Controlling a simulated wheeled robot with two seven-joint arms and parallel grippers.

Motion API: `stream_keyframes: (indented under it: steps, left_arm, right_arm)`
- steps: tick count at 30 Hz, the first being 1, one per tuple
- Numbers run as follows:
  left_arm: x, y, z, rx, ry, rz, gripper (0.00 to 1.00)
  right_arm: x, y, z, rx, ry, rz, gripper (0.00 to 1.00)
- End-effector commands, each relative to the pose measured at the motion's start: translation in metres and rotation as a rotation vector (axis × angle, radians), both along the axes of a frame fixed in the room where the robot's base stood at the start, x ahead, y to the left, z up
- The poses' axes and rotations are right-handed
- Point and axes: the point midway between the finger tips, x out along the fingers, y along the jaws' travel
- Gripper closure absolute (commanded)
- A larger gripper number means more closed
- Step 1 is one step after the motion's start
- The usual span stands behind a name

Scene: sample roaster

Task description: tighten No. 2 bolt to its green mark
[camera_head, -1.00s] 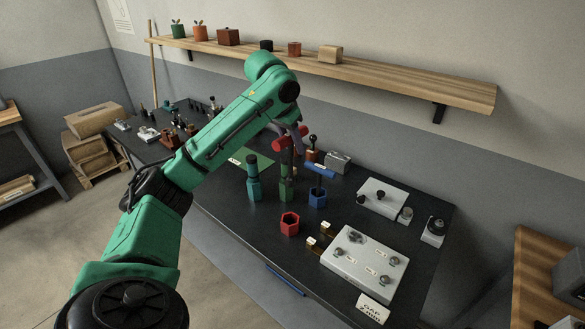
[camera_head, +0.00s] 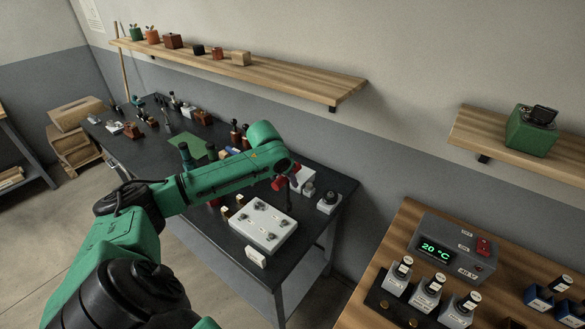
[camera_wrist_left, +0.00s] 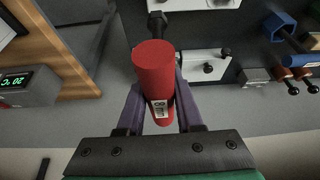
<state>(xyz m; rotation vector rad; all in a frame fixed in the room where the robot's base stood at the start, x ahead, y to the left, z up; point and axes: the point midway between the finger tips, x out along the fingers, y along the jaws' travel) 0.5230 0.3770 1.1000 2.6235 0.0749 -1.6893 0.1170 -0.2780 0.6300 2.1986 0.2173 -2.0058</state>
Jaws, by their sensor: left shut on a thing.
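My left gripper (camera_head: 286,178) is shut on a red-handled tool (camera_head: 279,184), with a dark shaft below the handle. In the left wrist view the red handle (camera_wrist_left: 154,68) lies between the purple fingers, with a partly readable white label. The tool is above the bench near the right side of the white bolt plate (camera_head: 262,225); I cannot see it touching a bolt. The plate carries several bolts with small labels, too small to read, so I cannot tell No. 2 or its green mark. My right gripper is not in view.
The dark bench (camera_head: 320,192) has a block with a black knob (camera_head: 328,202) at its right end. A white sign (camera_head: 255,257) stands at the plate's front edge.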

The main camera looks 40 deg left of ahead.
Motion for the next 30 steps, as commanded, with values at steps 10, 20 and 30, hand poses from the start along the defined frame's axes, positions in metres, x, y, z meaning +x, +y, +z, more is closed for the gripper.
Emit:
stream_keyframes:
  steps: [10,20,30]
  left_arm:
    - [0.0,0.0,-0.004,0.001,0.0,0.0,1.0]
    - [-0.001,0.001,-0.041,0.001,0.002,0.0,1.0]
    - [0.0,0.001,-0.048,0.002,0.0,-0.001,1.0]
  right_arm:
    - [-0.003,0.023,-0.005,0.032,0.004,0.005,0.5]
    - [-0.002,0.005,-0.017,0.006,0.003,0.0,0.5]
    - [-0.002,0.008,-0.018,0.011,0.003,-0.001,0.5]
